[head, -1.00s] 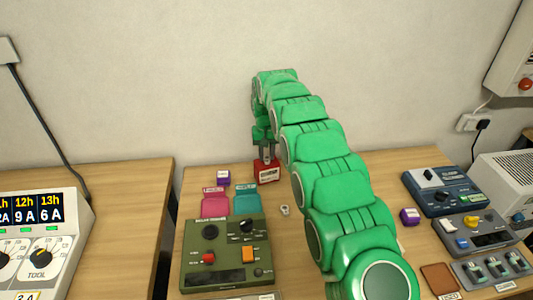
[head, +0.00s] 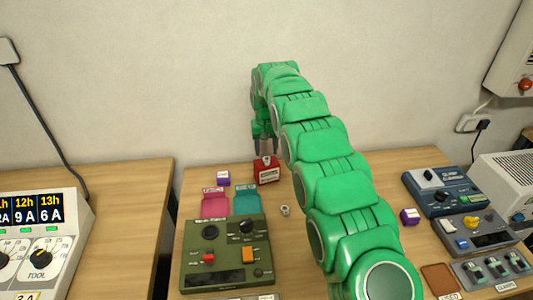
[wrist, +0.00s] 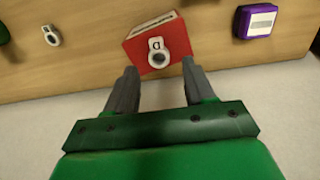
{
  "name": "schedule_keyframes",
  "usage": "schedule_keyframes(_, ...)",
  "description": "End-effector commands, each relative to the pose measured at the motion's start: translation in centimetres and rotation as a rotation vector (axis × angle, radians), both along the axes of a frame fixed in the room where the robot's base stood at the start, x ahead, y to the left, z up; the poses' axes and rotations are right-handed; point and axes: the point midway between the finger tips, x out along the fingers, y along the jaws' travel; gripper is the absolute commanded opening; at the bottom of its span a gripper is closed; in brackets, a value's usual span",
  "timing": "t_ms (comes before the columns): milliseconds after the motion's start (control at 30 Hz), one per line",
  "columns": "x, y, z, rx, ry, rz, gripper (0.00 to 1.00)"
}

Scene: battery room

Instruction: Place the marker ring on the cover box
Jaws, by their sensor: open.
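The red box (head: 268,175), which I take as the cover box, stands at the back of the table near the wall. A small pale ring tag with a dark centre and a letter (wrist: 157,48) lies on its top face in the wrist view. My gripper (wrist: 159,72) is open, its fingers apart and the ring free between and beyond their tips. In the head view my gripper (head: 266,146) is just above and behind the box. A second similar ring tag (head: 285,210) lies on the table; it also shows in the wrist view (wrist: 51,36).
A purple box (head: 223,178) stands left of the red box, another purple box (head: 410,216) to the right. Pink (head: 214,205) and teal (head: 247,202) pads lie behind a green control panel (head: 226,262). Blue and grey devices fill the right side. The wall is close behind.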

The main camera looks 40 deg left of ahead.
Motion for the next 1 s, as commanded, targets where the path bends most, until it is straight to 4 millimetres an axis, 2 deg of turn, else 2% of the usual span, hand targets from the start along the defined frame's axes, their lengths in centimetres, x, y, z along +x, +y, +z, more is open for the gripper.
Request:
schedule_keyframes(100,0.3,0.1,2.4,0.008,-0.006,-0.002,0.54)
schedule_keyframes(500,0.2,0.1,7.1,0.004,-0.004,-0.002,0.54)
schedule_keyframes(1000,0.1,0.0,9.3,0.002,-0.002,-0.001,0.54)
